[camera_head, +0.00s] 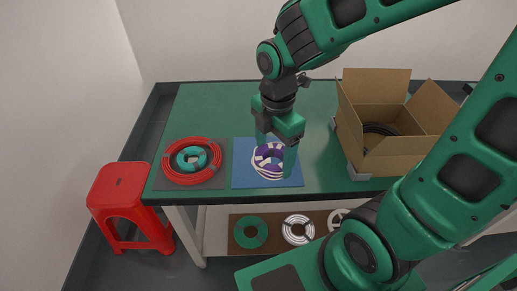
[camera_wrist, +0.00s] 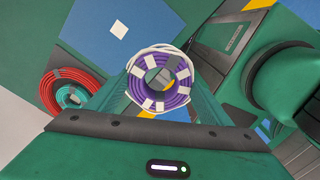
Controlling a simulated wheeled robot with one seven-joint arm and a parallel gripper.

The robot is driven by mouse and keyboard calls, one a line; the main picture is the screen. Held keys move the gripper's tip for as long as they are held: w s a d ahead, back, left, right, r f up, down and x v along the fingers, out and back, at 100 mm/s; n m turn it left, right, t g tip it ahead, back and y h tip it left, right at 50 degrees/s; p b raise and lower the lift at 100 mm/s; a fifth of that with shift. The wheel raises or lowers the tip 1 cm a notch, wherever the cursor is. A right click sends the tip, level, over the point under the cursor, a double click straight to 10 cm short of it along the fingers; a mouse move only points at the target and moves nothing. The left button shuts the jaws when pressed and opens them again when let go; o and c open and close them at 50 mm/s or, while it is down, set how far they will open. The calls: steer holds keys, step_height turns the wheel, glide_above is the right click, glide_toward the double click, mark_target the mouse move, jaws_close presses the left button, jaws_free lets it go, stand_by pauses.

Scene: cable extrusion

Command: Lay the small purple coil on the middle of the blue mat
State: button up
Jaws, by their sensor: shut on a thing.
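The small purple coil (camera_head: 266,157) with white bands is between the fingers of my gripper (camera_head: 276,152), over the blue mat (camera_head: 240,179). It fills the middle of the wrist view (camera_wrist: 160,98), with a green finger on each side, and my gripper is shut on it. A white coil (camera_head: 268,174) shows around and below the purple one, and white loops also show behind its upper edge in the wrist view (camera_wrist: 153,50). I cannot tell whether the white coil lies on the mat or touches the purple one. Part of the blue mat (camera_wrist: 92,35) shows at upper left.
A red coil (camera_head: 171,165) around a teal coil (camera_head: 202,159) lies on a dark mat to the left. An open cardboard box (camera_head: 380,159) with a black coil stands on the right. The green tabletop (camera_head: 210,105) is clear at the back. A red stool (camera_head: 121,185) stands left.

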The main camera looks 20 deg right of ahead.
steer(key=w+d+f, duration=0.1)
steer(key=w+f, duration=0.1)
steer(key=w, duration=0.1)
steer(key=w+d+f, duration=0.1)
steer(key=w+f, duration=0.1)
steer(key=w, duration=0.2)
steer(key=w+f, duration=0.3)
steer(key=w, duration=0.1)
steer(key=shift+w+d, duration=0.2)
steer(key=shift+d, duration=0.2)
steer(key=shift+f, duration=2)
steer(key=o, duration=1.1)
steer(key=shift+f, duration=0.1)
step_height(320, 180, up, 12)
